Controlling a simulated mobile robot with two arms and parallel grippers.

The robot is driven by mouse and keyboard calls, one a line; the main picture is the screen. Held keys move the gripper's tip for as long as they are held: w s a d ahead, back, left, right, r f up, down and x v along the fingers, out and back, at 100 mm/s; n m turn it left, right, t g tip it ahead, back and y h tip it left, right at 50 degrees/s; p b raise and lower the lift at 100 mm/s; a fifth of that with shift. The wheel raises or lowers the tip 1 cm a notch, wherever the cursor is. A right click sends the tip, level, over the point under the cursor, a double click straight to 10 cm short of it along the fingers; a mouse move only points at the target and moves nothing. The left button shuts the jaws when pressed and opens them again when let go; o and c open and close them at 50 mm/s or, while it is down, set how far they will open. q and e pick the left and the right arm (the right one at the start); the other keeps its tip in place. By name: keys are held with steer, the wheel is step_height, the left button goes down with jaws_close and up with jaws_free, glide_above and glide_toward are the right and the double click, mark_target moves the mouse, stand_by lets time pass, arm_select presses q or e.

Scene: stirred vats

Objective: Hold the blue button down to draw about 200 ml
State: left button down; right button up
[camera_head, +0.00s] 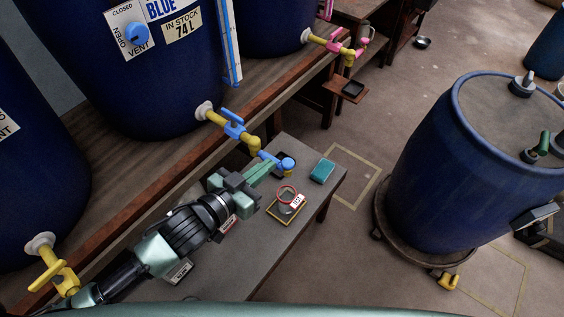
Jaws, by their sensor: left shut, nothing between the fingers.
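The blue vat's tap (235,130) has a blue handle on a yellow pipe, which ends in a blue nozzle over the small grey table. A round blue button (288,163) shows at the nozzle's end. My left gripper (270,166) is shut and empty, its green fingertips close to the left of the button. I cannot tell whether they touch it. My right gripper is out of view.
A teal block (322,171) lies on the grey table (318,203) right of the nozzle. A large blue drum (435,160) stands on a wheeled base to the right. Dark blue vats (165,90) stand on the wooden shelf. Floor between table and drum is clear.

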arm_select(q)
glide_above(288, 164)
steer(key=s+a, duration=0.2)
steer(key=f, duration=0.1)
steer(key=shift+w+d+f, duration=0.15)
steer(key=shift+f, duration=1.05)
steer(key=shift+w+d+f, duration=0.1)
steer(key=shift+f, duration=1.05)
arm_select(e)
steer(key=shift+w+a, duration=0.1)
